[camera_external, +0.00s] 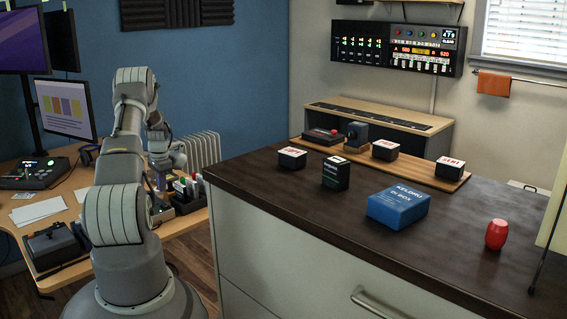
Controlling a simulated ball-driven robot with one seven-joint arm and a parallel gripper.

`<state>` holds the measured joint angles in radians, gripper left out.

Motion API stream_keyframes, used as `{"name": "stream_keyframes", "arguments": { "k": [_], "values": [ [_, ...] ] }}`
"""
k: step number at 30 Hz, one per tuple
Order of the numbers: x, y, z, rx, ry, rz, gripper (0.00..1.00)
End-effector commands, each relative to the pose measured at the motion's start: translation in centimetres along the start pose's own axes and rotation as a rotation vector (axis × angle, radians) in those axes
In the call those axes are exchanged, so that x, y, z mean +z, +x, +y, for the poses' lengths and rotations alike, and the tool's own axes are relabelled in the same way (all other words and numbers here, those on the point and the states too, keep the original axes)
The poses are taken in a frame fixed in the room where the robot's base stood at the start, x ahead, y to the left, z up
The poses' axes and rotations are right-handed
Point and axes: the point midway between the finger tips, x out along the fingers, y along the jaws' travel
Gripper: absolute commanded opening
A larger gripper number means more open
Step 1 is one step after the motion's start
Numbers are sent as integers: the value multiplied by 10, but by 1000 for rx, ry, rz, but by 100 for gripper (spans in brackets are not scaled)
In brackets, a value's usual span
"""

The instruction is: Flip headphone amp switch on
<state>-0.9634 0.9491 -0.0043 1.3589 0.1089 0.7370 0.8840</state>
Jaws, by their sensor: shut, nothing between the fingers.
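My arm rises in front of the wooden desk and bends down on its far side. My gripper (160,183) is small in this view, low over the desk's right part, beside a dark organizer of pens and markers. It is shut and holds nothing. I cannot tell for sure which device is the headphone amp. A dark box with a panel (52,243) sits at the desk's near left edge, apart from my gripper. A black unit with a green-lit display (40,172) stands farther back on the desk. No switch position can be made out.
The dark organizer (188,197) stands at the desk's right edge. White papers (38,211) lie on the desk (72,207). Monitors (66,108) stand behind. The dark counter (290,205) at right carries a blue box (398,206), a red object (496,234) and several small black boxes.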

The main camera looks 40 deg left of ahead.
Motion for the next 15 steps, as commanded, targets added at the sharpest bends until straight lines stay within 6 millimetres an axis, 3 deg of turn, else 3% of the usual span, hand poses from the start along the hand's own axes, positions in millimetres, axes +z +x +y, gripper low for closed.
{"name": "stream_keyframes", "arguments": {
  "k": [1,6,15],
  "values": [
    [0,-15,-4,-2,-1,1,0],
    [0,-49,-12,0,-1,0,0],
    [0,-78,-19,1,-1,0,0]
  ]
}}
